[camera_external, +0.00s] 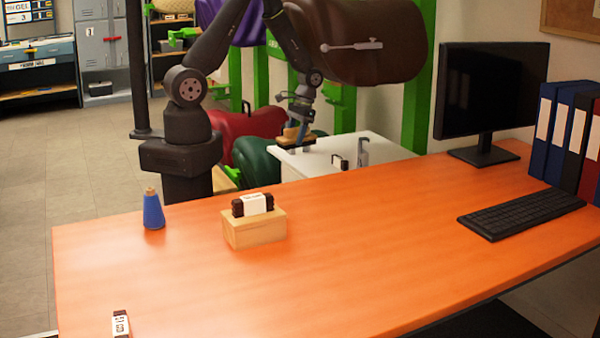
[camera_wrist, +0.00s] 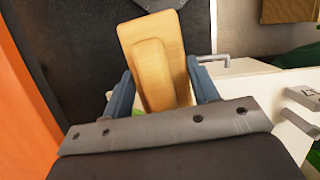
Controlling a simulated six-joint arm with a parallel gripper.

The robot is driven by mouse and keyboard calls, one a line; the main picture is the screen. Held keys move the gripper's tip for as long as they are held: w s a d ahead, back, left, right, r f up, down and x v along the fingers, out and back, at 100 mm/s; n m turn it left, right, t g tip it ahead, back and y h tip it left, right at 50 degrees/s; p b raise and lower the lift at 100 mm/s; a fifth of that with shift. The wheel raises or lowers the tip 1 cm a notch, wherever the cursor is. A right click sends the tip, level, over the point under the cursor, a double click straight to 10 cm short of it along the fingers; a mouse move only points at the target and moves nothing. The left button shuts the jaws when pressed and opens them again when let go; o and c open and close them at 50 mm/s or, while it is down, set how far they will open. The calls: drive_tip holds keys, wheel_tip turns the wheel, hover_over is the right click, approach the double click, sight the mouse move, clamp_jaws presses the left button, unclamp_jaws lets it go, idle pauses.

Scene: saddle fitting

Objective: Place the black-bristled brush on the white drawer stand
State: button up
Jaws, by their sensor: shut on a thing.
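The brush (camera_external: 291,133) has a pale wooden back and dark bristles. In the wrist view its wooden back (camera_wrist: 154,45) lies between the two blue-grey fingers. My gripper (camera_external: 301,124) is shut on it; in the wrist view the gripper (camera_wrist: 160,72) holds it by its sides. The white drawer stand (camera_external: 390,152) is behind the orange table. The brush is at the stand's left part, bristles down, over or on its top; I cannot tell if they touch. The stand's white surface (camera_wrist: 247,72) shows at right in the wrist view.
A small dark-and-white item (camera_external: 340,162) and a grey upright object (camera_external: 363,152) are at the stand's near side. The orange table (camera_external: 330,260) holds a wooden block (camera_external: 254,230), a blue cone (camera_external: 153,211), a keyboard (camera_external: 520,212) and a monitor (camera_external: 490,95). A brown saddle form (camera_external: 375,45) hangs above.

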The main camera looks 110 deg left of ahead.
drive_tip(key=w+a+f+m, duration=0.1)
drive_tip(key=w+a+f, duration=0.7)
drive_tip(key=w+a, duration=0.4)
wheel_tip(320, 180, down, 8)
drive_tip(key=shift+a+r, duration=0.1)
drive_tip(key=o, duration=0.7)
drive_tip(key=shift+c, duration=0.2)
drive_tip(key=o, duration=0.4)
